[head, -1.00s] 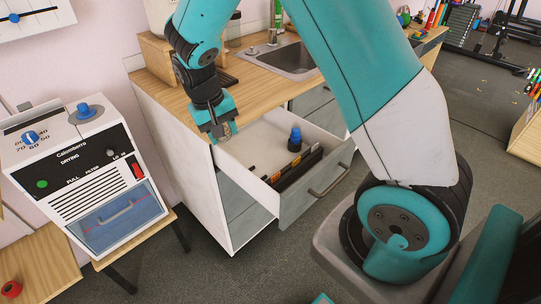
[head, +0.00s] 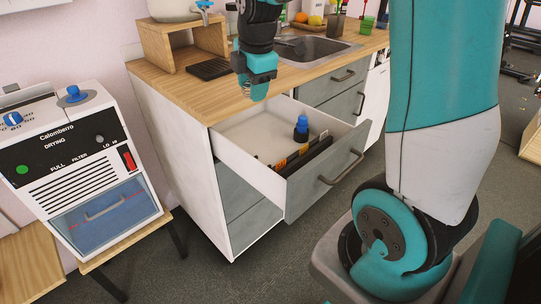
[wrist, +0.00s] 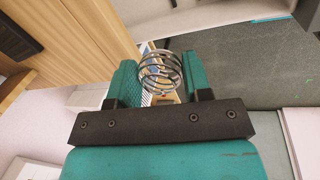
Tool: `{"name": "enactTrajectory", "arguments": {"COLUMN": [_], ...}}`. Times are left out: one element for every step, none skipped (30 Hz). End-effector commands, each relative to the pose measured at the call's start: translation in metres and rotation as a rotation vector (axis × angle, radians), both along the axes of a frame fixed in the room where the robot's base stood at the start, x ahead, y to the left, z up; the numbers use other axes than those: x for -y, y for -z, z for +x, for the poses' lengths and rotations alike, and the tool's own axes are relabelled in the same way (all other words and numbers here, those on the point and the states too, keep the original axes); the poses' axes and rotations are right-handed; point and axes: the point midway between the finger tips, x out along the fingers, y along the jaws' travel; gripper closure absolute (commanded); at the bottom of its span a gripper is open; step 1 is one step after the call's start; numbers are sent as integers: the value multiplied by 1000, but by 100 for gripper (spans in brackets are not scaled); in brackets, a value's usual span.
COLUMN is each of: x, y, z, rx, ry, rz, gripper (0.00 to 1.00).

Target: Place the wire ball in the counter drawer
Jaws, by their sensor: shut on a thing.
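My gripper (wrist: 160,70) is shut on the wire ball (wrist: 161,66), a round coil of silvery wire between the two teal fingers in the wrist view. In the head view my gripper (head: 257,92) points down by the counter's front edge, above the back part of the open drawer. The ball cannot be made out there. The counter drawer (head: 325,180) is pulled out, with a grey front and white inside. Its left and back floor looks bare.
In the drawer stand a blue-capped bottle (head: 301,128) and a row of dark files with orange tabs (head: 303,155). The wooden counter (head: 190,92) holds a shelf, a dark rack and a sink (head: 315,50). A drying machine (head: 85,160) stands at left.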

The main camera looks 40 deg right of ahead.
Motion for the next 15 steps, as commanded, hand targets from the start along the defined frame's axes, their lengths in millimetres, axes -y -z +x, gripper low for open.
{"name": "enactTrajectory", "arguments": {"x": [-1, -1, -1, -1, -1, -1, -1, -1, -1, -1, -1, -1, -1, -1, -1], "y": [15, 24, 35, 45, 53, 65, 73, 82, 93, 100, 108, 116, 122, 127, 132], "z": [-1, -1, -1, -1, -1, -1, -1, -1, -1, -1, -1, -1, -1, -1, -1], "rx": [-8, -10, -10, -10, -9, -9, -10, -10, -9, -9, -8, -8, -7, -6, -5], "ry": [-1, -1, -1, -1, 0, 0, 0, 0, 0, 1, 1, 1, 1, 1, 1], "rz": [2, 2, 2, 2, 2, 2, 2, 2, 1, 2, 1, 1, 1, 1, 1], "gripper": [77, 77, 77, 77, 77, 77, 77, 77, 77, 77, 77, 77, 77, 77, 77]}}
